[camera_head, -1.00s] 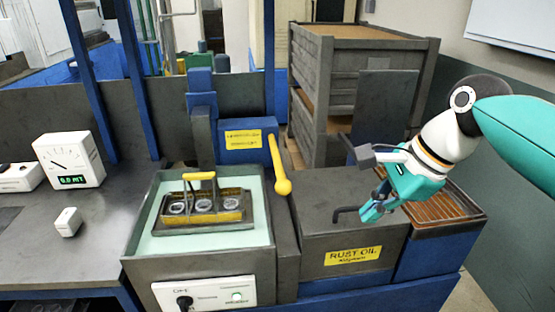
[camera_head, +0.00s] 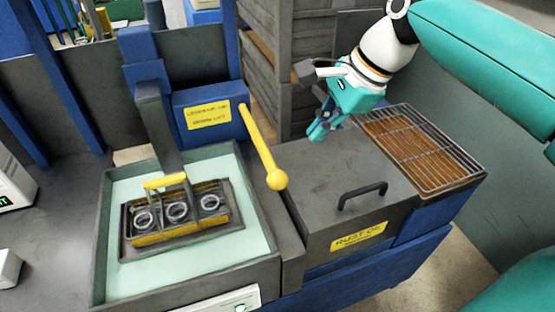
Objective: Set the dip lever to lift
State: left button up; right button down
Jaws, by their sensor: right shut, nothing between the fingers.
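The dip lever (camera_head: 262,147) is a yellow rod with a round ball at its end. It comes out of the blue housing with a yellow label (camera_head: 208,114) and slants down toward the viewer. A basket (camera_head: 180,222) with a yellow handle holds three rings and sits in the pale green liquid of the tank (camera_head: 262,272). My right gripper (camera_head: 317,136) is shut and empty. It is above the back of the rust oil box, to the right of the lever and apart from it. My left gripper is not in view.
The grey rust oil box (camera_head: 318,215) has a dark lid handle (camera_head: 362,194). A wire rack (camera_head: 425,150) over a brown tray lies to its right. Stacked grey crates (camera_head: 262,65) stand behind. A gauge box (camera_head: 15,190) is at the left edge.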

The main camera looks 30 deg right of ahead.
aim_at(282, 175)
jog(key=x, duration=1.3)
jog(key=shift+a+f+b, duration=0.1)
jog(key=shift+b, duration=0.25)
